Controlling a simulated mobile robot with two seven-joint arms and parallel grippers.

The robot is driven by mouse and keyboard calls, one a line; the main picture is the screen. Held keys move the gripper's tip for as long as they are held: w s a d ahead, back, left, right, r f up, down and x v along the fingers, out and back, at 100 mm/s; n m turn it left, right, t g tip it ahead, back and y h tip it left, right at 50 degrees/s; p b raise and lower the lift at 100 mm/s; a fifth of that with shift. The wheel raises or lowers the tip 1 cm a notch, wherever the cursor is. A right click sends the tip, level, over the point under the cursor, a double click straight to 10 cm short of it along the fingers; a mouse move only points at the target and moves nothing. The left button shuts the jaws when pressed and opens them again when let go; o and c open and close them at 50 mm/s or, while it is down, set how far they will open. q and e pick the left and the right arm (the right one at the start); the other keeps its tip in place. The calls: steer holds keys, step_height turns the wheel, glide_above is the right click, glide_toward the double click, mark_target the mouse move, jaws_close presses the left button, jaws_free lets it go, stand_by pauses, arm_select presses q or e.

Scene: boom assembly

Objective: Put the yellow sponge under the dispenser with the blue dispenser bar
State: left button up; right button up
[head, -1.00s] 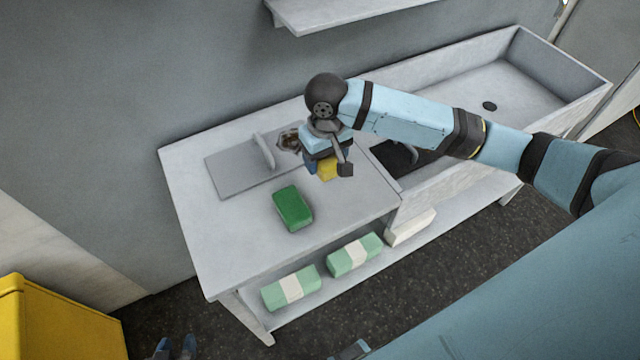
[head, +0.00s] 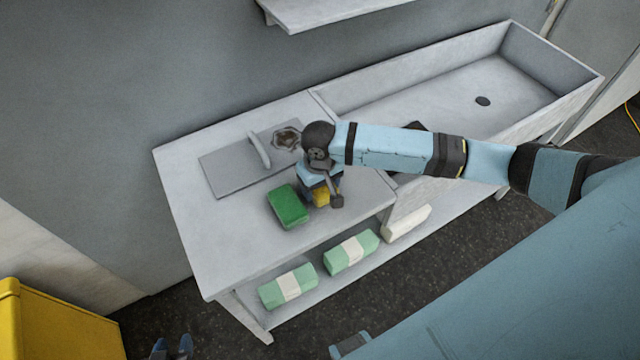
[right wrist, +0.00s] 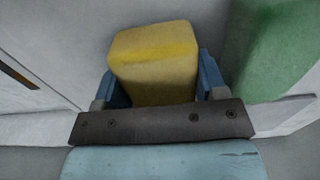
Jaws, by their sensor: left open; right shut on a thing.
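The yellow sponge (head: 321,198) is held by my right gripper (head: 323,190), above or on the counter's front part, close to the right of a green sponge (head: 288,206). In the right wrist view, the yellow sponge (right wrist: 153,62) sits between the two blue fingers, which are shut on its sides. I cannot tell whether it touches the counter. My left gripper (head: 172,348) shows only its blue fingertips at the bottom left edge; it is open and away from the counter. I cannot make out a dispenser or a blue dispenser bar.
A grey plate with an upright piece (head: 258,150) lies on the counter (head: 225,250) behind the sponges, beside a brown-rimmed opening (head: 286,139). A sink basin (head: 440,95) is at right. Wrapped green packs (head: 350,252) lie on the lower shelf. The counter's left front is clear.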

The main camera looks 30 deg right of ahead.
steer(key=o, duration=0.9)
steer(key=shift+f, duration=0.15)
